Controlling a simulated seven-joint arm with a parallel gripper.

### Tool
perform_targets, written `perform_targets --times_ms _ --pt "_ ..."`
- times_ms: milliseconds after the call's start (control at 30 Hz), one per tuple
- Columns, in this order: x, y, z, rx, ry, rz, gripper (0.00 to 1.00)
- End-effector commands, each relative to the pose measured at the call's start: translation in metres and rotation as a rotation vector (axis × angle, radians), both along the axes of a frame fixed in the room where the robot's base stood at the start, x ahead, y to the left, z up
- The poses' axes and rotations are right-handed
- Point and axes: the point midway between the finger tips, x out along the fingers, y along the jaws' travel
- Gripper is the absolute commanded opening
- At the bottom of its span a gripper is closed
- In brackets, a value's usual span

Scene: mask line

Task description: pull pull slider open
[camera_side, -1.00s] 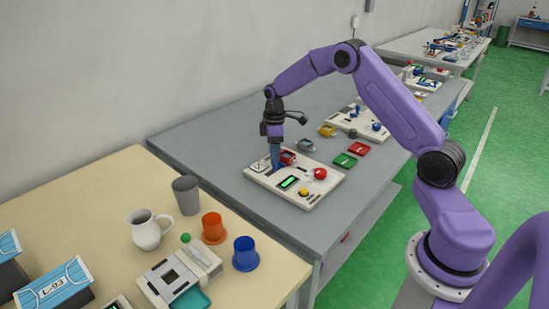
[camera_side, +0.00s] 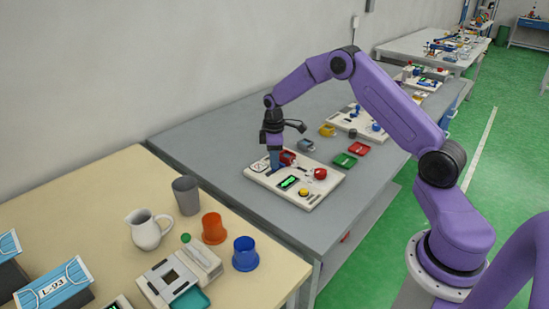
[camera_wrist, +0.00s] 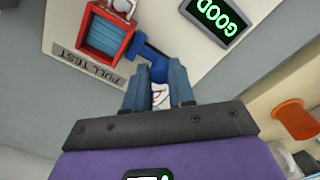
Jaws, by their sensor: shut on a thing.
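The pull slider is a red frame with a ribbed blue insert (camera_wrist: 104,38), marked PULL TEST. A blue arm runs from it to a blue knob (camera_wrist: 158,71) between my fingers in the wrist view. My gripper (camera_wrist: 159,92) is shut on this knob; its fingers partly hide it. The red housing also shows in the side view (camera_side: 288,157), just right of my gripper (camera_side: 274,168), which points straight down at the white board (camera_side: 318,200). A small screen (camera_wrist: 217,17) reads GOOD in green; it also shows in the side view (camera_side: 288,182).
A red button (camera_side: 320,173) and a yellow button (camera_side: 305,192) stand on the board. Green (camera_side: 345,160) and red (camera_side: 358,148) trays lie to its right. Cups and a white jug (camera_side: 148,230) stand on the front table. Grey tabletop is bare in front of the board.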

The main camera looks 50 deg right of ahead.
Motion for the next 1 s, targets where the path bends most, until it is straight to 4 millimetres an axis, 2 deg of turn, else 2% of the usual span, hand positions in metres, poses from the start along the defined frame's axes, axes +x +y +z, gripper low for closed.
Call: perform_targets --times_ms 200,500,533,600,867,1000 --pt "0.0 0.027 0.0 0.001 0.001 0.003 0.0" --pt "0.0 0.033 0.0 0.004 0.001 0.003 0.0" --pt "0.0 0.033 0.0 0.004 0.001 0.004 0.34" --pt "0.0 0.033 0.0 0.003 0.001 0.004 0.5" --pt "0.0 0.03 0.0 0.002 0.001 0.002 0.5" --pt "0.001 0.03 0.008 0.001 -0.001 0.002 0.5"
